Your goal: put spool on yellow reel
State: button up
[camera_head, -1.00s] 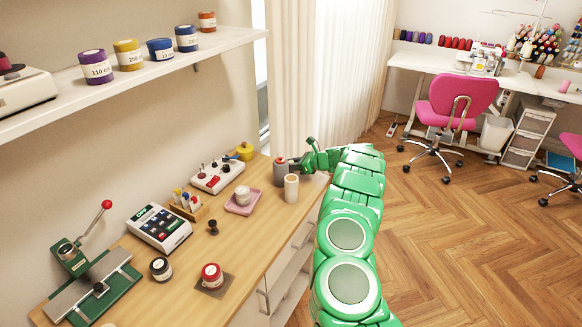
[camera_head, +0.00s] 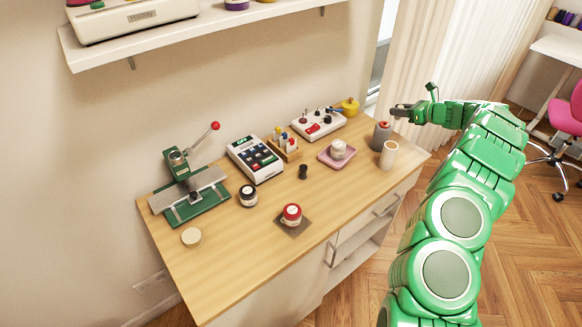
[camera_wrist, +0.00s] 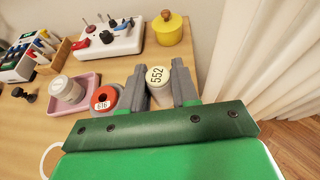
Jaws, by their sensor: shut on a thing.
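My gripper (camera_wrist: 158,88) has its two grey fingers on either side of a cream-topped spool marked 552 (camera_wrist: 158,76) in the wrist view. In the head view my gripper (camera_head: 398,113) is at the far right end of the bench, and the held spool cannot be made out there. A grey cylinder with a red top (camera_head: 381,136) stands close by; it shows just left of the fingers in the wrist view (camera_wrist: 104,99). The yellow reel on the shelf (camera_head: 266,1) shows only as a sliver at the head view's top edge.
A yellow knobbed pot (camera_head: 349,107) stands by the wall. A cream cylinder (camera_head: 389,155), a pink tray with a white jar (camera_head: 323,158) and a white switch box (camera_head: 308,124) crowd the bench's far end. The wall shelf (camera_head: 180,39) overhangs the bench. Curtains hang beyond.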

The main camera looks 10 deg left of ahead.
notch_tip(320, 180, up, 12)
jog(key=f, duration=0.1)
jog(key=s+a+n+g+y, duration=0.1)
jog(key=s+a+n+g, duration=0.15)
jog(key=s+a, duration=0.7)
jog(key=s+a+n+g+y, duration=0.1)
jog(key=s+a+n+g, duration=0.2)
jog(key=a, duration=1.1)
jog(key=s+a+n+g+y, duration=0.1)
jog(key=s+a+n+g, duration=0.1)
jog(key=s+a, duration=0.8)
jog(key=s+a+n+g, duration=0.4)
jog(key=s+a+g, duration=0.1)
jog(key=s+a, duration=0.95)
jog(key=s+a+n+g+h, duration=0.2)
jog(key=s+n+g+h, duration=0.15)
jog(key=s, duration=2.15)
send_over(191, 236)
jog(key=d, duration=0.1)
jog(key=shift+g+y, duration=0.3)
jog(key=shift+y, duration=0.05)
jog(key=f, duration=1.3)
jog(key=shift+s+f, duration=0.25)
jog(key=shift+s, duration=0.1)
jog(key=shift+w+a+f, duration=0.4)
jog(key=shift+a+f, duration=0.05)
jog(key=shift+f, duration=1.75)
